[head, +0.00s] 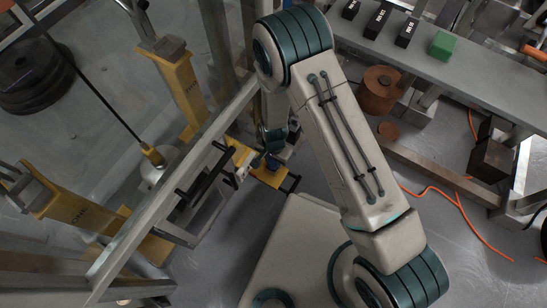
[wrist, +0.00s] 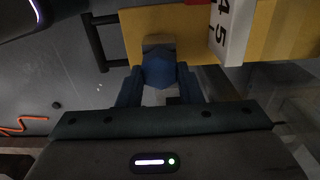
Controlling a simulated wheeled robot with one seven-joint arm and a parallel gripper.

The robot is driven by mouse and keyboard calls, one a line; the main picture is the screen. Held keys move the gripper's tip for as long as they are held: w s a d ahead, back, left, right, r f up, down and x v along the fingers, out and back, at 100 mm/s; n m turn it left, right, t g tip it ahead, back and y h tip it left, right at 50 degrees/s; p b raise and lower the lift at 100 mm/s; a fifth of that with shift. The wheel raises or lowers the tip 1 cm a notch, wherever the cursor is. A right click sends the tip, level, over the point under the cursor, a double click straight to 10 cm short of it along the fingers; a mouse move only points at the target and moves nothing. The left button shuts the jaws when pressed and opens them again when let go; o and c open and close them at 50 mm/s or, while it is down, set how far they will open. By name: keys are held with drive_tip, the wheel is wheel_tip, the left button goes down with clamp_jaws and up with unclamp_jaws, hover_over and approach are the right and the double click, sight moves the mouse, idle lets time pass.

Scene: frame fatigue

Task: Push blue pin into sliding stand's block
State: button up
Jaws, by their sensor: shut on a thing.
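In the wrist view the blue pin (wrist: 158,70) sits between the two dark blue fingers of my gripper (wrist: 159,88), which is shut on it. The far end of the pin meets a small grey piece at the edge of the yellow block (wrist: 190,48) of the stand. How deep the pin sits in it is hidden. A white plate with black digits (wrist: 235,30) is fixed on the yellow block. In the head view my gripper (head: 273,141) is small, partly behind my arm, beside the yellow stand part (head: 240,155); the pin cannot be made out clearly.
A grey sloping metal beam (head: 170,185) with black bars (head: 205,172) runs left of my gripper. Yellow posts (head: 182,92) stand further left. A grey bench (head: 470,75) with a green block (head: 442,45) is at the upper right. An orange cable (head: 465,215) lies on the floor.

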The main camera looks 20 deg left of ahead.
drive_tip(key=shift+f, duration=0.3)
drive_tip(key=o, duration=0.9)
wheel_tip(320, 180, up, 14)
drive_tip(key=p, duration=0.5)
drive_tip(key=shift+f+p, duration=0.15)
drive_tip(key=shift+p, duration=0.25)
